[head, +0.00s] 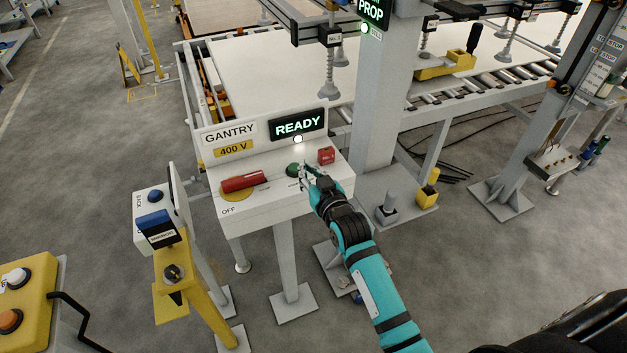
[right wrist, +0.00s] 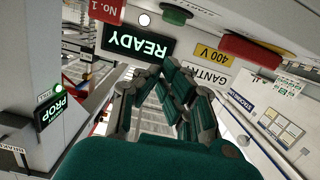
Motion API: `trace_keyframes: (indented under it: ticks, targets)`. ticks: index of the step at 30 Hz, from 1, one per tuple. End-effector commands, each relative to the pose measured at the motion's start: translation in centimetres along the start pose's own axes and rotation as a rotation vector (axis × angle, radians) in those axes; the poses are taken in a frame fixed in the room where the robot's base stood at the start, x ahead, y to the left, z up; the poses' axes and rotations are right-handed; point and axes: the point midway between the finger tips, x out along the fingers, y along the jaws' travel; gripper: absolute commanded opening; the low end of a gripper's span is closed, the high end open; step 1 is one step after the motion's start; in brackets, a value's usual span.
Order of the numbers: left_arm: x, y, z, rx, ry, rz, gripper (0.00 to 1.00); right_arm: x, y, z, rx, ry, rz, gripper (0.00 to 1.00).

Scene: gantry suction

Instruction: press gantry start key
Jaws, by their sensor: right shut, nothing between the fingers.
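The gantry console (head: 265,201) is a white box on a post, with a lit READY display (head: 297,124) on its upright panel. A round green key (head: 293,170) sits on its sloped top; it also shows in the right wrist view (right wrist: 175,15) at the upper edge. My right gripper (head: 304,171) is shut and empty, its fingertips close beside the green key and partly in front of the lettering there. I cannot tell whether they touch. In the right wrist view its fingers (right wrist: 178,78) point toward the console. My left gripper is not in view.
A red handle (head: 243,182) on a yellow disc lies left of the key, and a red block (head: 326,155) lies right. A grey column (head: 377,95) rises behind. A yellow stand (head: 187,285) with a blue-topped box is at the left.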

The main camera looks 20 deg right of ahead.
Motion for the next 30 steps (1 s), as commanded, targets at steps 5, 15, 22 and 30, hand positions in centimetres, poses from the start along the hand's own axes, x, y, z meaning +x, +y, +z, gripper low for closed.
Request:
trace_keyframes:
  ticks: [5, 15, 22, 30]
  targets:
    - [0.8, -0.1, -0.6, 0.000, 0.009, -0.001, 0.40, -2.3, 0.0, 0.0, 0.000, 0.002, 0.000, 0.00]
    - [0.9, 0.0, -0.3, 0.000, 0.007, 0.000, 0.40, -3.1, 0.0, -0.2, 0.000, 0.002, 0.000, 0.00]
    - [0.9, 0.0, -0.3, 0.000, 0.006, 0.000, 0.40, -3.1, 0.0, -0.2, 0.000, 0.003, 0.000, 0.00]
    - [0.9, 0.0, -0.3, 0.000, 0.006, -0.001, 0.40, -3.1, 0.0, -0.2, 0.001, 0.003, 0.000, 0.00]
